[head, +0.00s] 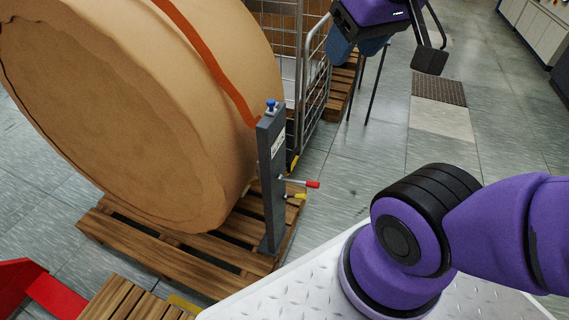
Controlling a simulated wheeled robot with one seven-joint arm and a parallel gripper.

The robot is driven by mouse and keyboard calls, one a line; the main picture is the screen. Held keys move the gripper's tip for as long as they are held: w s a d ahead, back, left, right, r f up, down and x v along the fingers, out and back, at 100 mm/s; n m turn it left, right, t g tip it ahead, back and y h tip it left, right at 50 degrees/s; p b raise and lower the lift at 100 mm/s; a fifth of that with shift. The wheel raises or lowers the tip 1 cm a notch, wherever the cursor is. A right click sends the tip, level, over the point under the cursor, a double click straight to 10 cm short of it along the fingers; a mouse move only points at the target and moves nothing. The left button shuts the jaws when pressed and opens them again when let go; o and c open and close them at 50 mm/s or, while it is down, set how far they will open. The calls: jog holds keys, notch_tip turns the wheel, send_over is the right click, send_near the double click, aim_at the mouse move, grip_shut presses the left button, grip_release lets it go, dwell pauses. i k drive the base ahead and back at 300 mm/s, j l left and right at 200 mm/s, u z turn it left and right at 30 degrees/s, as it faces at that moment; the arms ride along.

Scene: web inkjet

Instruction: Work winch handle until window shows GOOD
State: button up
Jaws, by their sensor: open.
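A dark grey post (272,185) stands upright at the pallet's right edge, beside a big tan roll. A lever with a red grip (312,184) sticks out to the right from its side. A shorter lever with a yellow grip (300,196) sits just below. A small white plate (278,145) is on the post's face; its marks are too small to read, and I cannot tell whether it is the window. A blue knob (271,104) tops the post. My gripper (427,55) is open and empty at the top, beyond and well above the levers; only one fingertip shows clearly.
The tan roll (130,110) with an orange band stands on a wooden pallet (190,262). A wire cage (312,75) stands behind it. A blue stool (352,48) is partly hidden behind my gripper. The floor right of the levers is clear.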

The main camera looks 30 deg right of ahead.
aim_at(308, 184)
jog(key=k+l+u, duration=0.15)
jog(key=k+l, duration=0.3)
jog(key=l, duration=0.15)
jog(key=k+l+u, duration=0.1)
jog(key=k+l, duration=0.35)
jog(key=l, duration=0.15)
